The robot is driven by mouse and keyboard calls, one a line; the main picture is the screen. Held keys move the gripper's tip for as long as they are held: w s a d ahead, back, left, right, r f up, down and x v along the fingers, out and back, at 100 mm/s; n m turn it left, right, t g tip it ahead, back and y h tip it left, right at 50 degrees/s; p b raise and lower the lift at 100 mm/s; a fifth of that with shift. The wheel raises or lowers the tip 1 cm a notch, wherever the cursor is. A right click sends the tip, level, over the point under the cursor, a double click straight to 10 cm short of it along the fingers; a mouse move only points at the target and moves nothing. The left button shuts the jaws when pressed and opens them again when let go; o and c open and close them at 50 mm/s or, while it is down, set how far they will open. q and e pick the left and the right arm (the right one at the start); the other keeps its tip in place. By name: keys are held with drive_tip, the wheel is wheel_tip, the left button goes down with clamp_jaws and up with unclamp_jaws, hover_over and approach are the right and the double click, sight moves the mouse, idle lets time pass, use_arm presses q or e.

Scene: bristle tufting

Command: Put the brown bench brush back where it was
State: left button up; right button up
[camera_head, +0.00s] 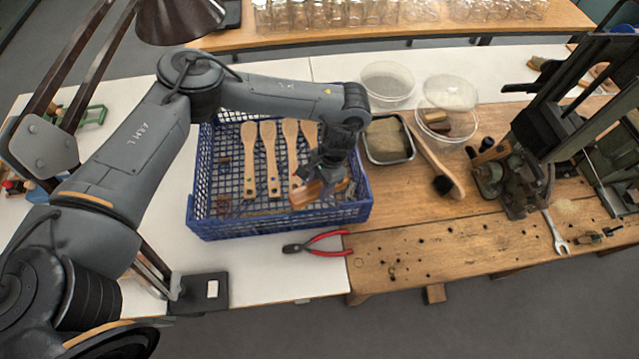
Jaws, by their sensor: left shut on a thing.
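My left gripper (322,172) reaches down over the right part of the blue plastic crate (280,224). It is shut on the brown bench brush (303,196), whose orange-brown wooden body shows just below and left of the fingers. The brush lies roughly level, inside the outline of the crate. I cannot tell whether it touches the crate floor. The fingers and part of the brush are hidden by the wrist. My right gripper is not in view.
Several pale wooden brush blanks (271,160) lie in the crate. Red-handled pliers (320,244) lie in front of it. To the right are a metal tin (388,141), a long-handled brush with black bristles (440,170), clear tubs (388,82) and a dark machine (512,178).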

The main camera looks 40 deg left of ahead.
use_arm(q)
drive_tip(key=o, duration=1.3)
drive_tip(key=shift+s+f, duration=0.15)
drive_tip(key=shift+s, duration=0.05)
drive_tip(key=shift+w, duration=0.1)
